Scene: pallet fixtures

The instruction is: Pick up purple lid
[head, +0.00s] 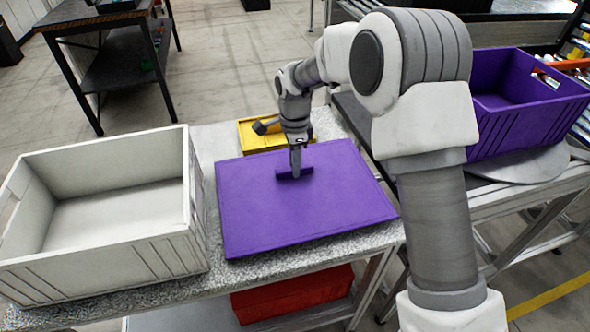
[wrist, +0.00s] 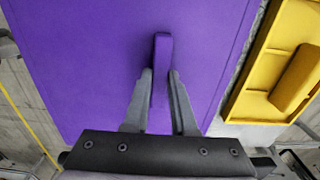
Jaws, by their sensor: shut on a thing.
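The purple lid (head: 310,213) is a flat rectangular panel with a raised handle (head: 294,173) near its middle. It lies over the speckled grey table, between a white crate and my arm. My gripper (head: 295,168) comes down from above onto the handle. In the wrist view, the fingers of my gripper (wrist: 160,85) are on both sides of the upright handle (wrist: 162,65) and shut on it. The lid (wrist: 90,60) fills most of that view. I cannot tell whether the lid is resting on the table or slightly lifted.
An empty white crate (head: 120,253) stands left of the lid. A yellow lid (head: 262,137) lies behind it and also shows in the wrist view (wrist: 262,75). A purple crate (head: 528,128) is at the right. A red box (head: 292,294) sits below the table (head: 222,140).

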